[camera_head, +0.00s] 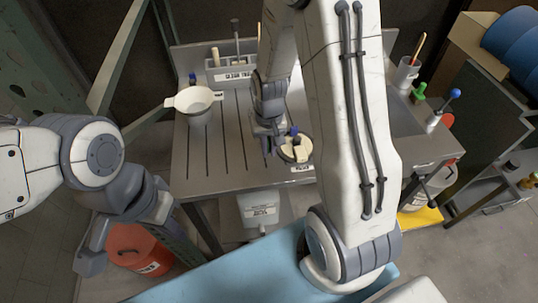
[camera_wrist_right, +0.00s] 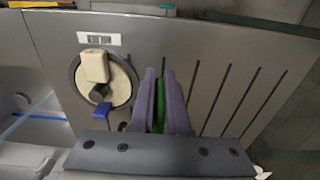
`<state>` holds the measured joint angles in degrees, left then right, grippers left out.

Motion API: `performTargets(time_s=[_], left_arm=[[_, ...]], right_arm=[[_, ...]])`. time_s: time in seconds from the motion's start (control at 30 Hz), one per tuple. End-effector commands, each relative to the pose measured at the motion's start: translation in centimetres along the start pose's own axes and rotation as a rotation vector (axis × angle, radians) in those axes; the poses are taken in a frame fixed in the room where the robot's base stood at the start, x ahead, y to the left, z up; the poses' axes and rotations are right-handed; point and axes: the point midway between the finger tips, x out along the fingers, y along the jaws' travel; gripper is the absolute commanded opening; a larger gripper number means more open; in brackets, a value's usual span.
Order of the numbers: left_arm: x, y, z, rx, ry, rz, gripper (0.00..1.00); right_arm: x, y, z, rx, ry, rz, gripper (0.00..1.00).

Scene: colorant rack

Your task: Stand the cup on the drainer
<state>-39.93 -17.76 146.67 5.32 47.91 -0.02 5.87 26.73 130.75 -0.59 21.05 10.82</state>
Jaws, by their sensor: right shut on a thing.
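The grooved metal drainer (camera_head: 220,140) is the left part of the sink bench. My right gripper (camera_head: 268,145) is low over its right side. In the right wrist view its fingers (camera_wrist_right: 160,125) are closed around a thin green thing (camera_wrist_right: 160,102), mostly hidden by the fingers; I cannot tell whether it is the cup. A pale, wide-rimmed vessel (camera_head: 194,101) with side lugs stands at the drainer's back left. My left gripper (camera_head: 127,232) hangs empty in front of the bench at left, its fingers apart.
A round cream-topped fitting with a blue part (camera_head: 296,149) is right beside my right gripper; it also shows in the wrist view (camera_wrist_right: 105,78). A grey caddy (camera_head: 231,72) stands at the back. The drainer's middle grooves are bare. An orange bucket (camera_head: 140,250) is on the floor.

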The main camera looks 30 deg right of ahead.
Motion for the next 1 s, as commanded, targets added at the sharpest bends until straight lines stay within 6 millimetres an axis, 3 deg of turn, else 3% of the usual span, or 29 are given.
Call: performTargets(time_s=[0.3, 0.7, 0.73, 0.8, 1.0], left_arm=[[-0.7, 0.1, 0.0, 0.000, 0.000, 0.000, 0.00], [-0.3, 0.0, 0.0, 0.000, 0.000, 0.000, 0.00], [-0.3, 0.0, 0.0, 0.000, 0.000, 0.000, 0.00], [-0.4, 0.0, 0.0, 0.000, 0.000, 0.000, 0.00], [-0.4, 0.0, 0.0, 0.000, 0.000, 0.000, 0.00]], right_arm=[[3.8, 0.0, 0.2, 0.001, -0.004, 0.001, 0.00], [4.4, 0.0, 0.1, 0.000, 0.000, 0.000, 0.00], [4.4, 0.0, 0.1, 0.000, 0.000, 0.000, 0.18], [4.3, 0.0, 0.1, 0.000, 0.000, 0.000, 0.44], [4.3, 0.0, 0.1, 0.000, -0.001, 0.000, 0.44]])
